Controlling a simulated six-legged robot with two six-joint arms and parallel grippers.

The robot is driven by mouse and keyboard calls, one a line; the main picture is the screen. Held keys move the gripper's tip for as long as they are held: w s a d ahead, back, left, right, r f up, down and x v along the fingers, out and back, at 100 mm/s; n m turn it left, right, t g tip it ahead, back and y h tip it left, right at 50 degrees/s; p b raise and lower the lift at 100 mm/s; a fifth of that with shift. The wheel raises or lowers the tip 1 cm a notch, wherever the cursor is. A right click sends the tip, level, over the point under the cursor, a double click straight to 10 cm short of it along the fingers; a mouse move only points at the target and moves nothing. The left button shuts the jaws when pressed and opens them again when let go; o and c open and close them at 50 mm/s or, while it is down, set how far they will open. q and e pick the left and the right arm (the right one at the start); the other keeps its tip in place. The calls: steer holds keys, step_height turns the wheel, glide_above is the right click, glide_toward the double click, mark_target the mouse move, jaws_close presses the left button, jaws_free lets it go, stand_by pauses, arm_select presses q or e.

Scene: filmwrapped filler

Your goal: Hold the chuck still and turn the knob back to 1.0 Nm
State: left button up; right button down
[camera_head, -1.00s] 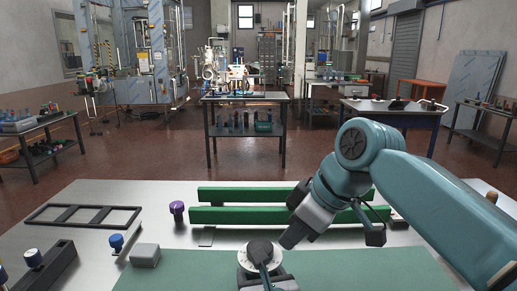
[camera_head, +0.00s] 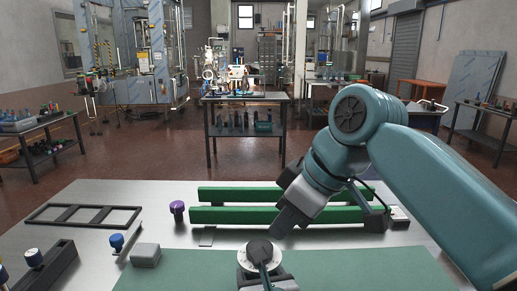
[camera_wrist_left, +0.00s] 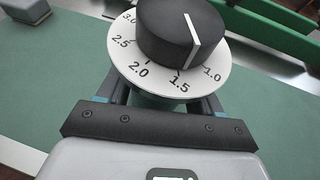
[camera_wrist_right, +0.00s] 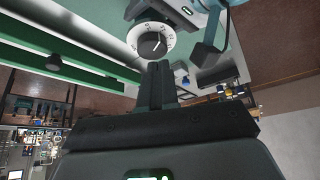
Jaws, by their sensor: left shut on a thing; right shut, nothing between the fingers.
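The black knob (camera_head: 259,249) with a white line sits on a white numbered dial (camera_wrist_left: 115,58). In the left wrist view the knob (camera_wrist_left: 170,30) has its line meeting the dial near 1.5. My left gripper (camera_head: 265,273) is shut around the chuck just under the dial; its fingers (camera_wrist_left: 165,98) hide most of the chuck. My right gripper (camera_head: 279,230) is shut and empty, tilted, behind and slightly right of the knob. The right wrist view shows its closed fingertips (camera_wrist_right: 160,70) close to the dial; any contact is unclear.
Two green bars (camera_head: 240,214) lie behind the knob. A purple-topped knob (camera_head: 177,208), a grey block (camera_head: 145,255) and a blue-topped piece (camera_head: 117,243) stand to the left. A black frame (camera_head: 82,215) lies at the far left. The green mat (camera_head: 370,270) is clear at right.

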mark_target(280, 256)
steer(key=shift+d+f, duration=0.1)
steer(key=shift+f, duration=3.15)
steer(key=shift+w, duration=0.15)
steer(key=shift+w+d, duration=0.1)
steer(key=shift+w, duration=0.2)
steer(key=shift+w+d, duration=0.35)
steer(key=shift+w, duration=0.45)
steer(key=shift+d, duration=0.3)
step_height(280, 256, up, 6)
steer(key=shift+s, duration=0.2)
steer(key=shift+d, duration=0.15)
